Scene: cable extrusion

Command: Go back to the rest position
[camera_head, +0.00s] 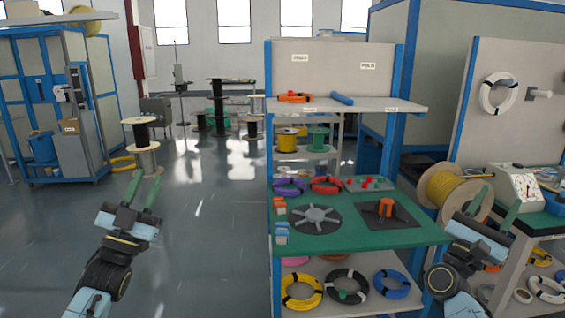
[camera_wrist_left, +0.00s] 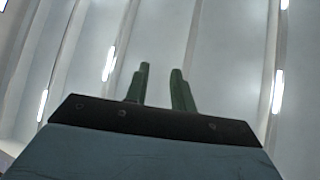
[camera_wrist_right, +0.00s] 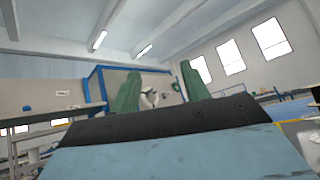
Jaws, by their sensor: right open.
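My left gripper (camera_head: 146,178) is raised over the open floor at the left of the head view, fingers pointing up and apart. In the left wrist view my left gripper (camera_wrist_left: 160,69) is open and empty, with only ceiling behind it. My right gripper (camera_head: 498,196) is at the right of the head view, in front of the yellow cable spool and the side bench. In the right wrist view my right gripper (camera_wrist_right: 160,70) is open with nothing between its fingers; ceiling, windows and a blue-framed panel lie beyond.
A workbench with a green top (camera_head: 350,236) stands between my arms, bearing a grey spoked disc (camera_head: 314,218) and an orange part (camera_head: 386,207) on a dark plate. Cable coils lie on the shelf below. A yellow spool (camera_head: 452,188) stands right.

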